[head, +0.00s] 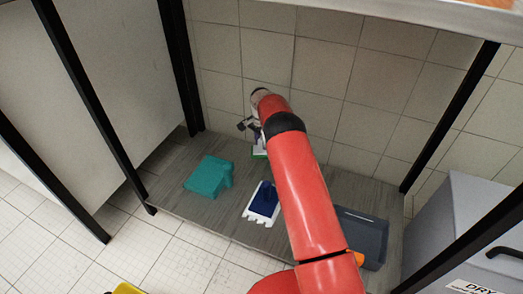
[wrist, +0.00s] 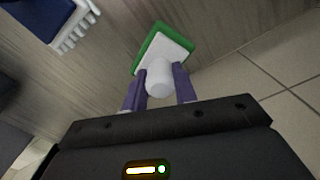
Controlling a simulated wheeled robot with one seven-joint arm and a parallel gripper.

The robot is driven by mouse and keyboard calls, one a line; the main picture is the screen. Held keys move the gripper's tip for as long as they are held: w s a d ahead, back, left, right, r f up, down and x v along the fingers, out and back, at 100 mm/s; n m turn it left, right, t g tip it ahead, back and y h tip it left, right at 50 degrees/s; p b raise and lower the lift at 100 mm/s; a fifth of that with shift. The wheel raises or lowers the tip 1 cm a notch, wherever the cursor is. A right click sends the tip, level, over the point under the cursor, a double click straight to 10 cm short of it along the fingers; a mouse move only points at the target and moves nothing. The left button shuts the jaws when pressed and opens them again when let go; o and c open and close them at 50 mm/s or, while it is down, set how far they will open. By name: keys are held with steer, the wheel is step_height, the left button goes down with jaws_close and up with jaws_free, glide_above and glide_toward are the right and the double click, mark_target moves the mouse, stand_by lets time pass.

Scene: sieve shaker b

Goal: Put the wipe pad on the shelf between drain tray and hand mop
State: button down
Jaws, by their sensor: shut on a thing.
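My gripper (head: 258,141) is shut on the white knob of the wipe pad (head: 259,153), a white block with a green underside. In the wrist view the pad (wrist: 163,46) is in front of the two purple fingers (wrist: 158,88). It is over the back of the shelf near the tiled wall; I cannot tell whether it touches the shelf. The hand mop (head: 264,203), blue and white with a toothed edge, lies nearer the front, and its edge shows in the wrist view (wrist: 72,30). The grey-blue drain tray (head: 375,228) is at the right, partly hidden by my arm.
A teal block-like object (head: 208,176) sits on the grey wood-look shelf (head: 172,203) left of the mop. An orange piece (head: 356,259) shows by the tray. Black posts (head: 181,65) frame the shelf. A grey bin (head: 465,220) stands at the right. My arm hides the area between mop and tray.

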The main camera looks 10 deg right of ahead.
mark_target(261, 149)
steer(key=shift+f, duration=2.05)
steer(key=shift+b, duration=0.3)
steer(key=shift+f, duration=0.2)
steer(key=c, duration=1.1)
jaws_free()
steer(key=shift+r, duration=0.15)
step_height(261, 149, up, 12)
steer(key=shift+r+p, duration=0.1)
steer(key=shift+p, duration=0.8)
